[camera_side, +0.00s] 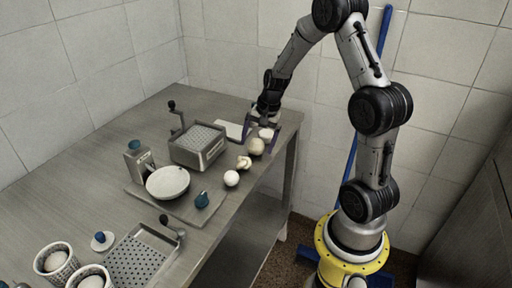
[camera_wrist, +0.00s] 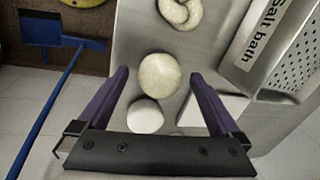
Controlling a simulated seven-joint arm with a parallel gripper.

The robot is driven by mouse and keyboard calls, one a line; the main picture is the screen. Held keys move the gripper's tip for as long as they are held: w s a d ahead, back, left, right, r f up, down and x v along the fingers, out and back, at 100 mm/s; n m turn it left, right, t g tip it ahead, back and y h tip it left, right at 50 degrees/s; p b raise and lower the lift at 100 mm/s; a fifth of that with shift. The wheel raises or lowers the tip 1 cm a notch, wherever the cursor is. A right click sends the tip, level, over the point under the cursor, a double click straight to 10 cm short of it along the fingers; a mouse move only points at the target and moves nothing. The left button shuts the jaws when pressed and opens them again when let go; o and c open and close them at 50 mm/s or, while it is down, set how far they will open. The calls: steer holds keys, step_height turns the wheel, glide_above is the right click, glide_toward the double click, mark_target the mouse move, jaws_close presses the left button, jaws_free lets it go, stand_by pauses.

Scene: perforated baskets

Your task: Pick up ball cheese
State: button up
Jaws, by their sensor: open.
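A round cream ball (camera_wrist: 160,75), which looks like the ball cheese, lies on the metal table between the tips of my gripper (camera_wrist: 158,77) in the wrist view. In the side view the ball (camera_side: 256,147) sits near the table's right edge, under my gripper (camera_side: 261,137). The purple fingers are spread wide, with visible gaps on both sides of the ball. A smaller, smooth white piece (camera_wrist: 145,116) lies deeper between the fingers, close to the ball. A flat white block (camera_wrist: 200,110) is partly hidden by one finger.
A knotted cheese (camera_side: 243,162) and a white ball (camera_side: 231,179) lie nearer the side camera. A perforated "Salt bath" box (camera_side: 198,145) stands left of them. The table edge is close.

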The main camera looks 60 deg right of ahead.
steer(key=shift+f, duration=0.2)
steer(key=c, duration=1.5)
steer(key=shift+w+r, duration=0.1)
